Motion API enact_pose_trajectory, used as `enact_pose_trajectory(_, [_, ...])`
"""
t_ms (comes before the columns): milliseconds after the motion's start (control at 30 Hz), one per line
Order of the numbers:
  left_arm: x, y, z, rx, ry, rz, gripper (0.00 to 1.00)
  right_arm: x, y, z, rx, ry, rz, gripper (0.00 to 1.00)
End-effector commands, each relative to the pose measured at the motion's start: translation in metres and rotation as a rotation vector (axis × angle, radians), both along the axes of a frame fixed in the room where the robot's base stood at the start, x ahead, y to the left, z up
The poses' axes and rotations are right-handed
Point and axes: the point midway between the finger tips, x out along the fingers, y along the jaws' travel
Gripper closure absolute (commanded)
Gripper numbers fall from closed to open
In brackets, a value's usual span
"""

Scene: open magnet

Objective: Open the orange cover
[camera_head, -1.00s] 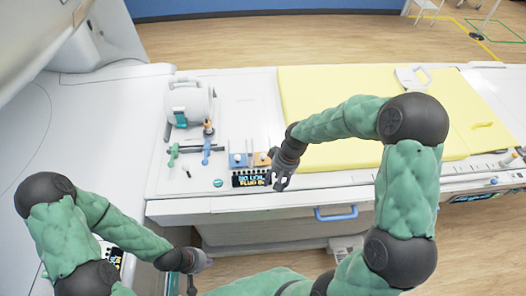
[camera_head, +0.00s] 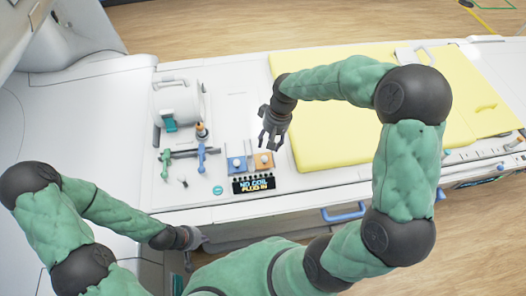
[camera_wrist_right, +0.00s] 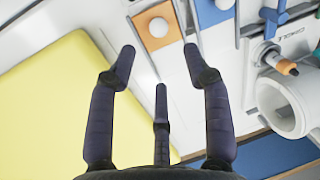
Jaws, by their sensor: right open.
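The orange cover (camera_head: 264,160) is a small flat plate with a white round knob, on the white console next to a blue cover (camera_head: 236,165). It appears lying flat. In the right wrist view the orange cover (camera_wrist_right: 156,26) is beyond the fingertips, between the two longer fingers, not touched. My right gripper (camera_head: 271,140) is open and empty just behind the orange cover; it also shows in the right wrist view (camera_wrist_right: 159,68). My left gripper (camera_head: 198,250) looks open and empty, low in front of the console's front side.
A black display (camera_head: 254,185) sits in front of the covers. A white cylinder device (camera_head: 178,103), an orange-tipped part (camera_head: 202,131) and green and blue handles (camera_head: 201,158) stand to the left. A yellow pad (camera_head: 330,150) lies to the right.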

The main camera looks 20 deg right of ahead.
Motion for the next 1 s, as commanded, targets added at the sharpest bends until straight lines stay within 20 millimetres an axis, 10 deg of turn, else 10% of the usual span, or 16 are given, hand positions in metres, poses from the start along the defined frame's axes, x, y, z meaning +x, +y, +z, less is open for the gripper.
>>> enact_pose_trajectory(500, [0.0, 0.0, -0.009, 0.0, 0.0, 0.0, 1.0, 0.001, 0.016, -0.08, 0.001, 0.001, -0.001, 0.5])
enact_pose_trajectory(933, [0.0, 0.0, -0.009, 0.0, 0.0, 0.0, 1.0, 0.001, 0.018, -0.09, 0.001, -0.001, 0.0, 0.5])
enact_pose_trajectory(1000, [0.0, 0.0, -0.009, 0.0, 0.0, 0.0, 1.0, 0.001, 0.018, -0.09, 0.001, -0.001, 0.0, 0.64])
